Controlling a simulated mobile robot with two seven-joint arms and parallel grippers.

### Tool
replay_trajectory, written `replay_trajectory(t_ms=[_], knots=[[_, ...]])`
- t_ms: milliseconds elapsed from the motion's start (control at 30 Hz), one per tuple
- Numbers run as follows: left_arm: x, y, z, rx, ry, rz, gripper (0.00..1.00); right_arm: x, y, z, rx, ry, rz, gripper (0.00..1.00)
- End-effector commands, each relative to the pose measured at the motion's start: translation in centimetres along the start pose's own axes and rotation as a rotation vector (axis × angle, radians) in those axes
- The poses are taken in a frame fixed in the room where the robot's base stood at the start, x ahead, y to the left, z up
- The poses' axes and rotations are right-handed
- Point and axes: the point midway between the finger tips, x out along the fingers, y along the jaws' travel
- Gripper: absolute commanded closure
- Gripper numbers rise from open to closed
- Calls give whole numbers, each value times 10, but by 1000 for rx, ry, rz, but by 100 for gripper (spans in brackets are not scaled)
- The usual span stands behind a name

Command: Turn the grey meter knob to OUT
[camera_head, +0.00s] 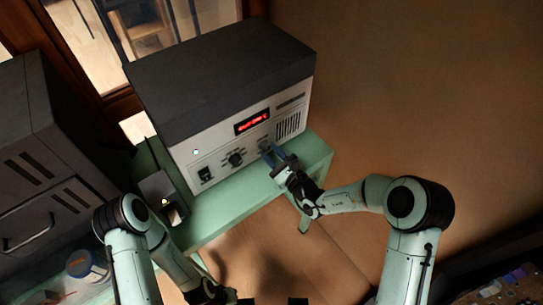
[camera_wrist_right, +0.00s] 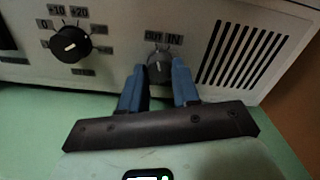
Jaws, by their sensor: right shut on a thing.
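The grey meter knob (camera_wrist_right: 158,70) is on the front panel of the meter (camera_head: 222,95), under the labels OUT and IN. My right gripper (camera_wrist_right: 159,80) has its two blue fingers on either side of the knob and is shut on it. In the head view, my right gripper (camera_head: 272,153) reaches the panel from the lower right and largely covers the knob. A short light mark shows at the knob's top, but I cannot tell exactly which label it faces. My left gripper (camera_head: 215,294) is dark and low at the bottom edge, away from the meter; its fingers are unclear.
A black knob (camera_wrist_right: 70,45) with a number scale is left of the grey knob. A red lit display (camera_head: 252,122) is above. Vent slots (camera_wrist_right: 240,55) are to the right. The green bench (camera_head: 225,208) has a small dark box (camera_head: 158,188) on its left. A grey cabinet stands far left.

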Motion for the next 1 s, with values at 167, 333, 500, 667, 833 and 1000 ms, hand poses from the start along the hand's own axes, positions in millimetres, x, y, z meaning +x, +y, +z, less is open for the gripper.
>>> replay_trajectory(t_ms=[167, 333, 500, 667, 833, 1000], knots=[[4, -2, 0, 0, -1, 0, 100, 0, 0, 0, -37, 0, 0, 100], [4, -2, 0, 0, -1, -1, 100, 0, 0, 0, -45, 1, 0, 100], [4, -2, 0, 0, -1, -1, 100, 0, 0, 0, -46, 1, 0, 100], [4, -2, 0, 0, -1, 0, 100, 0, 0, 0, -45, 1, 0, 50], [4, -2, 0, -1, -2, -1, 100, 0, 0, 0, -44, 1, 0, 44], [5, -2, 0, -1, -2, -1, 100, -2, 0, 0, -43, 1, 0, 44]])
